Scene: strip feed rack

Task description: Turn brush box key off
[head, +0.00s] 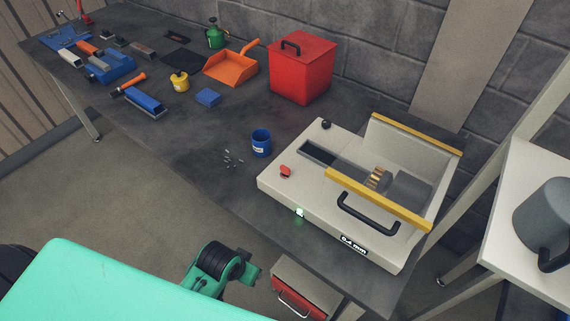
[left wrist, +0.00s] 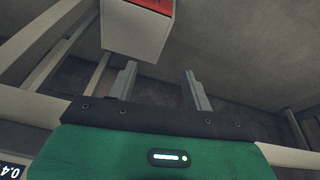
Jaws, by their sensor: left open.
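The brush box (head: 280,187) is a pale box with yellow edge bars, a black handle, a brass brush roller and a "0.4 mm" label. A small red piece (head: 285,171), which looks like the key, sits on its left top face; its turn angle is too small to tell. A green lamp (head: 299,212) glows on its front edge. My left gripper (left wrist: 159,85) is open and empty in the left wrist view, with a label corner reading "0.4" (left wrist: 10,170) at lower left. The left fingertips do not show in the head view. My right gripper is not in view.
A red-fronted drawer unit (head: 301,288) hangs below the bench edge and also shows in the left wrist view (left wrist: 138,30). A blue cup (head: 261,143) and small metal bits (head: 231,158) lie left of the box. A red bin (head: 301,75) stands behind.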

